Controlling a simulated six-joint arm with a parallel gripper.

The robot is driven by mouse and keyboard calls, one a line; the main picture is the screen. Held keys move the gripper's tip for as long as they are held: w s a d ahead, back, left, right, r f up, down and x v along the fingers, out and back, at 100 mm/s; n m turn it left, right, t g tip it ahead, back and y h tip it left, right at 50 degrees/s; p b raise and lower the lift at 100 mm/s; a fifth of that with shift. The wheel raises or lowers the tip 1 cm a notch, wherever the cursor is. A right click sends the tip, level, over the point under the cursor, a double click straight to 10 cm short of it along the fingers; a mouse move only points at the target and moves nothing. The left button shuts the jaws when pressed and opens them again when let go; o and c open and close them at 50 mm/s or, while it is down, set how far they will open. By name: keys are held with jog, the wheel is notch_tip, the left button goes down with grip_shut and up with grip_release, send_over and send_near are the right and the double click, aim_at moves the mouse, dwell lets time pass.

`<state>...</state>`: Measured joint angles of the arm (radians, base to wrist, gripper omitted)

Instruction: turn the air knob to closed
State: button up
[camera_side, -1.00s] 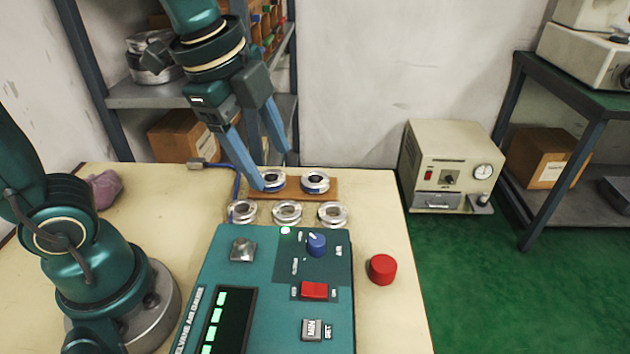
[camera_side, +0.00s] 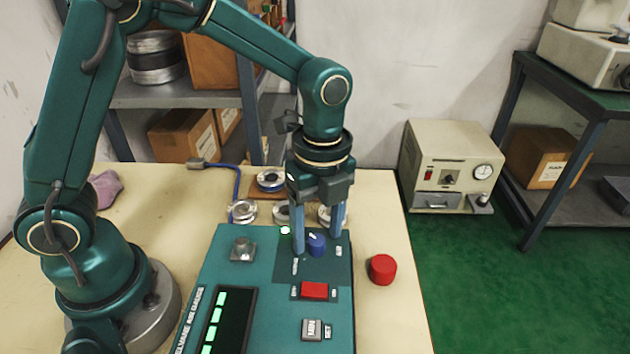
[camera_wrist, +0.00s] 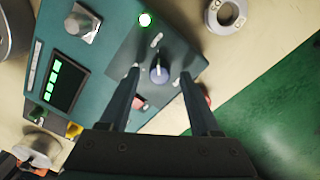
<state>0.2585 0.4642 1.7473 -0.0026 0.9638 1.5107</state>
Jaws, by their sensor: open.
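The blue air knob (camera_side: 317,244) stands on the teal control panel (camera_side: 225,262), near its far right corner. It shows in the wrist view (camera_wrist: 159,74) with a pale pointer mark on its top. My gripper (camera_side: 318,246) points down over the panel with its blue-grey fingers apart. In the side view one finger is left of the knob and the other is to its right and a little behind. In the wrist view the fingers (camera_wrist: 158,72) lie on either side of the knob with gaps. I cannot read the labels around the knob.
A green lamp (camera_side: 285,230), a red switch (camera_side: 314,290) and a grey square knob (camera_side: 242,249) are also on the panel. A red button (camera_side: 382,269) stands right of it. Metal bearing rings (camera_side: 242,211) lie behind, some hidden by my gripper.

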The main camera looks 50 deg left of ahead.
jog(key=shift+f, duration=0.45)
grip_shut()
